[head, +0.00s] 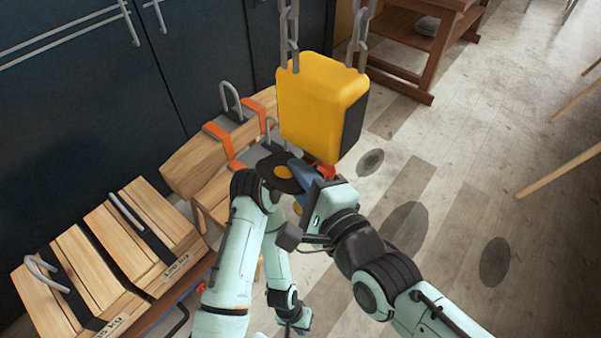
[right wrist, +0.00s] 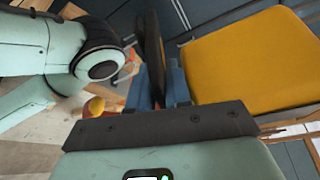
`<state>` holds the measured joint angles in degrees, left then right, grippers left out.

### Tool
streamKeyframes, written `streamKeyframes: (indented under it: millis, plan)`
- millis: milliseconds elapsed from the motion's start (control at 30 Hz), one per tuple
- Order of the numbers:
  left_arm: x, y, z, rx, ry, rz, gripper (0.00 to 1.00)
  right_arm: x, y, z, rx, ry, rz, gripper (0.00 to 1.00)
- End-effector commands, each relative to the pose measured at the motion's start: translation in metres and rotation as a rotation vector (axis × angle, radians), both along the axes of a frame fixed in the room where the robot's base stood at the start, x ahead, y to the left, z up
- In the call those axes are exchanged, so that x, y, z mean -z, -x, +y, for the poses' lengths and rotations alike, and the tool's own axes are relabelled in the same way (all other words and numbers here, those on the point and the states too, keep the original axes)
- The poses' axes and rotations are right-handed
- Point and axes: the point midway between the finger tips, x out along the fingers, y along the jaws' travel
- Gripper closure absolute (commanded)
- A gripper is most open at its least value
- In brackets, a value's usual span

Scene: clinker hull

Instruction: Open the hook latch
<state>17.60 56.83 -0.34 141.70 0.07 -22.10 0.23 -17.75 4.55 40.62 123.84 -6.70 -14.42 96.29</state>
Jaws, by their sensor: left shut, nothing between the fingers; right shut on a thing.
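A yellow hoist block (head: 315,100) hangs from chains in the upper middle of the head view, and it also shows in the right wrist view (right wrist: 250,60). A small red-orange part (head: 325,172) shows below it. The hook and its latch cannot be made out clearly there. My right gripper (head: 298,172) is just below the block, its blue fingers shut on a thin black disc (head: 278,178) with an orange centre. The disc stands edge-on between the fingers in the right wrist view (right wrist: 152,55). My left gripper (head: 300,322) is low in the head view, shut and empty, away from the block.
Wooden-topped weights with grey handles (head: 140,230) stand at the left along dark cabinets (head: 80,100). A wooden piece with orange straps (head: 195,162) lies behind my arms. A wooden table (head: 420,50) stands at the back. The floor at right (head: 460,180) is mostly clear.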

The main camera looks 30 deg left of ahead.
Motion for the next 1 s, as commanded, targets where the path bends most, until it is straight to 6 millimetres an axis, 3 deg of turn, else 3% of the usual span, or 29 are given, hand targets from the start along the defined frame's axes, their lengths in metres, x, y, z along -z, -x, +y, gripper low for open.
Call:
streamKeyframes:
  millis: [133, 167, 200, 567, 767, 867, 1000]
  plan:
    - [0.0, 0.0, 0.0, 0.0, 0.0, 0.0, 1.0, -0.007, -0.001, 0.0, 0.003, -0.014, -0.014, 1.0]
    - [0.0, 0.0, 0.0, 0.0, 0.0, 0.0, 1.0, -0.007, -0.001, 0.0, 0.003, -0.014, -0.014, 0.72]
    - [0.0, 0.0, 0.0, 0.0, 0.0, 0.0, 1.0, -0.007, -0.001, 0.0, 0.002, -0.013, -0.014, 0.65]
    - [-0.002, -0.001, 0.0, 0.001, 0.001, -0.002, 1.0, -0.004, 0.0, -0.002, 0.002, -0.006, -0.008, 0.65]
    - [-0.012, -0.01, 0.0, 0.0, 0.001, -0.011, 1.0, -0.008, 0.005, -0.017, 0.005, -0.004, -0.013, 0.65]
    - [-0.02, -0.018, 0.0, 0.001, 0.0, -0.02, 1.0, -0.009, 0.011, -0.027, 0.004, 0.0, -0.013, 0.65]
    - [-0.049, -0.053, 0.0, 0.0, 0.0, -0.06, 1.0, -0.017, 0.02, -0.049, 0.001, -0.001, -0.025, 0.65]
